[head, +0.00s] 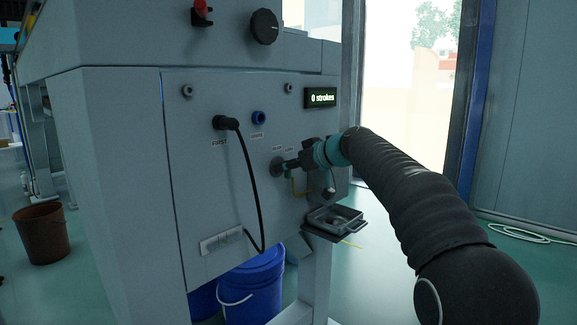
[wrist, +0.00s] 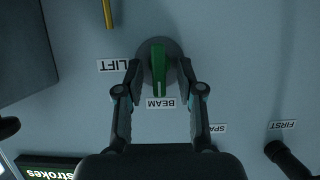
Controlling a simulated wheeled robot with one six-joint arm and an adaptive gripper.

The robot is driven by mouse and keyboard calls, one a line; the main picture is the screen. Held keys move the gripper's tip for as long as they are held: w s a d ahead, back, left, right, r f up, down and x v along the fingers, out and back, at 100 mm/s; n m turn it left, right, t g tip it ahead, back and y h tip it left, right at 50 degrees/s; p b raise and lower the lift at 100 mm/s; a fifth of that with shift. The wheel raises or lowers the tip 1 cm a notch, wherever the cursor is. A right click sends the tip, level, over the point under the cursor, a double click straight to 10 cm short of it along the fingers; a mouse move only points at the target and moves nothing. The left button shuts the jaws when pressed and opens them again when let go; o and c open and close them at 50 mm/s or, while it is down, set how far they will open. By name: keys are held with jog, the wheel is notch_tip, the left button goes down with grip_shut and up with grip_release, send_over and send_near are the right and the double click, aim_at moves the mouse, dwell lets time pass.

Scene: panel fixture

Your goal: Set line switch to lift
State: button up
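The line switch (wrist: 158,60) is a green knob on a round grey base, seen in the wrist view. Its handle points down toward the BEAM label (wrist: 168,103). The LIFT label (wrist: 115,66) is to its left. In the head view my gripper (head: 291,164) is at the panel, hiding most of the switch.
The panel (head: 205,170) also carries a black plug (head: 226,123) with a hanging cable, a blue socket (head: 259,118) and a display (head: 320,97) reading "0 strokes". A small tray (head: 336,221) juts out below my gripper. A blue bucket (head: 252,285) stands underneath.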

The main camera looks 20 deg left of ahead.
grip_shut()
dwell(0.3)
jog(key=m+g+p, duration=0.1)
jog(key=m+y+p, duration=0.1)
jog(key=shift+w+d+m+g, duration=0.1)
jog(key=shift+w+m+g, duration=0.1)
jog(key=shift+m+g, duration=0.2)
jog(key=shift+w+d+f+m+g+y+p, duration=0.15)
jog(key=shift+m+g+y+p, duration=0.55)
jog(key=shift+m, duration=1.05)
jog(key=shift+w+a+f+m+g+y+p, duration=0.1)
jog(key=shift+f+m+g+y+p, duration=0.3)
jog(key=shift+m+y, duration=0.95)
jog(key=shift+w+d+f+m+g+y+p, duration=0.2)
jog(key=shift+m+g+p, duration=0.45)
jog(key=shift+m, duration=1.55)
jog(key=shift+s+a+r, duration=0.1)
jog(key=shift+s+a, duration=0.05)
